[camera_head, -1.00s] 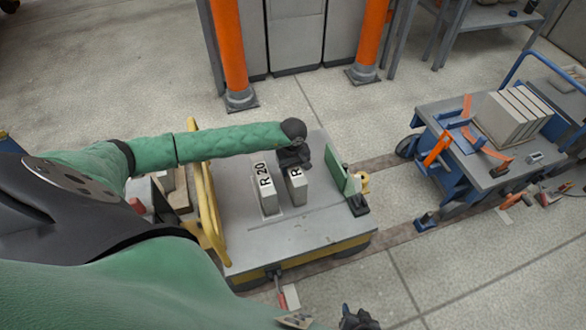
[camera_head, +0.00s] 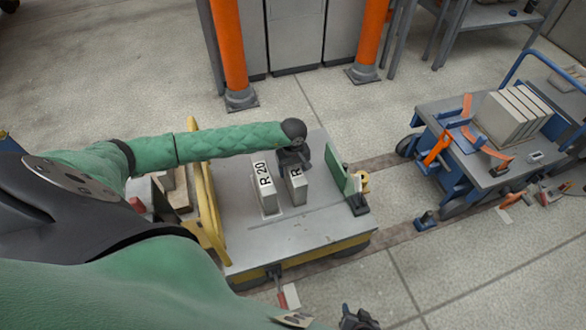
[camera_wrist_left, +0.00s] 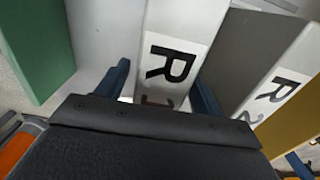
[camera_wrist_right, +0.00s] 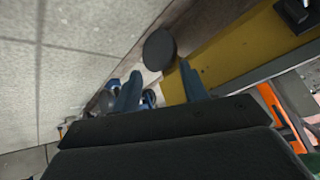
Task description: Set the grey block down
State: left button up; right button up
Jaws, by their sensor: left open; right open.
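A grey block (camera_head: 297,189) marked with a black R on a white label stands upright on the grey top of the yellow-edged cart (camera_head: 310,226). My left gripper (camera_head: 294,162) is at its upper end and partly hides its label. In the left wrist view the R block (camera_wrist_left: 185,22) lies between the two blue fingers of the open left gripper (camera_wrist_left: 162,88). A second grey block (camera_head: 268,195), labelled R 20, stands just left of it with a narrow gap. My right gripper (camera_head: 358,318) is open and empty, low beside the cart's front edge.
A green plate (camera_head: 335,168) stands upright at the cart's right side. A yellow rail (camera_head: 207,190) runs along its left side. The front of the cart top is clear. A blue trolley (camera_head: 495,175) with several grey slabs stands to the right.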

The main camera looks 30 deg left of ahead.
pick_arm(q)
jog(key=shift+r, duration=0.45)
notch_tip(320, 180, up, 10)
jog(key=shift+f+b, duration=0.1)
jog(key=shift+b, duration=0.25)
jog(key=shift+r, duration=0.7)
pick_arm(e)
jog(key=shift+s+f, duration=0.15)
jog(key=shift+f, duration=0.75)
jog(key=shift+d, duration=0.1)
